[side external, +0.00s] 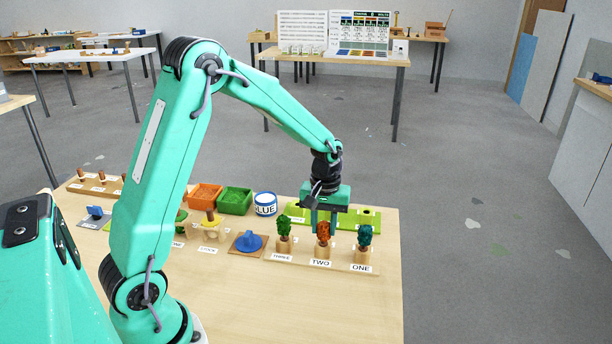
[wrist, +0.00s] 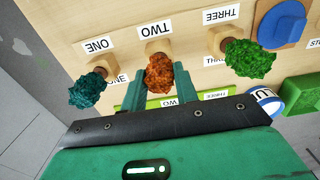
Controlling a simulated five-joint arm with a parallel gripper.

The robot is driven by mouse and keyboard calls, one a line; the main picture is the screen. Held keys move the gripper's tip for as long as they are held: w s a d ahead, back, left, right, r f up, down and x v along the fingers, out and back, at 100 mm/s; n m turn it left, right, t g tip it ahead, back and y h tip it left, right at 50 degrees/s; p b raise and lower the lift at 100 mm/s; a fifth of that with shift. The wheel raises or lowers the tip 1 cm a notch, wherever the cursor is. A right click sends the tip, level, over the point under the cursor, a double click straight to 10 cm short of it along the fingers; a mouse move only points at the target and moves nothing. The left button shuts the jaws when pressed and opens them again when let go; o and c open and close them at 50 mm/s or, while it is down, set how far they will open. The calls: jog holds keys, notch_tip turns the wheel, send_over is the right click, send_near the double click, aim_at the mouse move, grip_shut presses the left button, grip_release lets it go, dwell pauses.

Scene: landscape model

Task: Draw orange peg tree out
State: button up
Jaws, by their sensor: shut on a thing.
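The orange peg tree (side external: 323,232) stands upright at the wooden holder marked TWO, between a dark green tree (side external: 283,228) at THREE and a teal tree (side external: 365,235) at ONE. My gripper (side external: 323,228) points down over it, with one finger on each side. In the wrist view the orange tree (wrist: 160,73) sits between the two green fingers (wrist: 160,88), which are shut on it. Its lower end reaches the wooden block at TWO. I cannot tell how deep its peg sits.
The teal tree (wrist: 87,91) and green tree (wrist: 249,59) stand close on either side of my fingers. A green strip (side external: 368,217) lies behind. The front tabletop is clear.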

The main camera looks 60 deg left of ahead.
jog(key=shift+r, duration=0.8)
dwell(0.9)
jog(key=shift+r, duration=1.75)
jog(key=shift+d+r, duration=0.1)
